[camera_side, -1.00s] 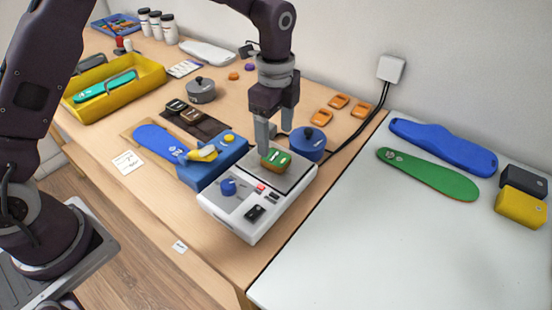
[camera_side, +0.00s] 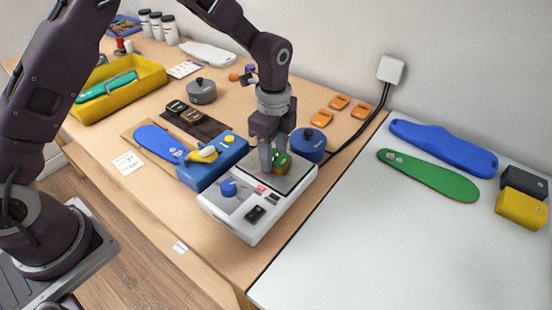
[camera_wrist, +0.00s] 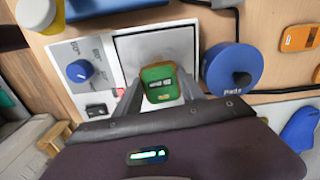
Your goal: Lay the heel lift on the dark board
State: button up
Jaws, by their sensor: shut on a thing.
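A green heel lift with a tan underside (camera_side: 283,163) is at the grey plate of the white heating unit (camera_side: 240,222). It also shows in the wrist view (camera_wrist: 159,84), over the plate and between the two fingers. My gripper (camera_side: 269,166) is shut on this heel lift, and its fingers partly hide it in the side view. I cannot tell whether the lift touches the plate. The dark board (camera_side: 211,130) lies on the wooden table, up and left of the unit, with two dark-topped heel lifts (camera_side: 183,110) near its left end. Its right part is bare.
A blue block with a yellow-handled tool (camera_side: 205,172) stands between the board and the heating unit. A blue round pot (camera_side: 308,144) is close right of my gripper. A grey lidded pot (camera_side: 202,92) stands behind the board. Orange pieces (camera_side: 322,118) lie farther right.

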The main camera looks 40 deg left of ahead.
notch_tip(320, 180, up, 10)
jog(key=m, duration=0.1)
send_over(210, 128)
notch_tip(210, 128, down, 4)
notch_tip(210, 128, down, 10)
jog(key=shift+s+r, duration=0.1)
jog(key=shift+s, duration=0.05)
jog(key=o, duration=1.3)
